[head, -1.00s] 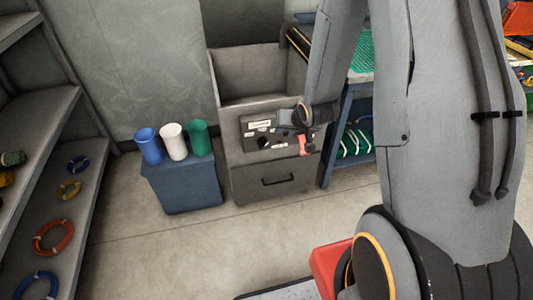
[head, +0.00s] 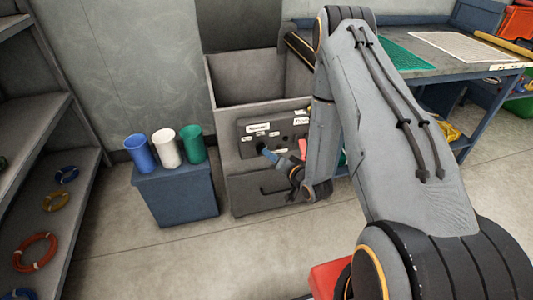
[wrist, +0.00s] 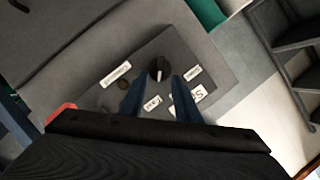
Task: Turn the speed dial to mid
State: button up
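The speed dial is likely the round black knob (wrist: 159,68) on the grey control panel (wrist: 215,75). A pale pointer mark on it points toward the bottom of the wrist view. White labels sit around it, mostly too small to read. My gripper (wrist: 159,80) is open, its two blue fingers on either side of the knob's near edge. I cannot tell whether they touch it.
The panel is on a grey cabinet (head: 232,190) with an open bin on top. A blue stand (head: 180,200) with blue, white and green cups is left of it. A shelf with rope coils (head: 40,250) stands far left. A blue workbench (head: 465,75) stands right.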

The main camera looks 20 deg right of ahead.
aim_at(262, 148)
jog(key=x, duration=0.4)
jog(key=shift+w+a+f, duration=0.1)
jog(key=shift+w, duration=0.05)
jog(key=shift+c, duration=0.2)
grip_shut()
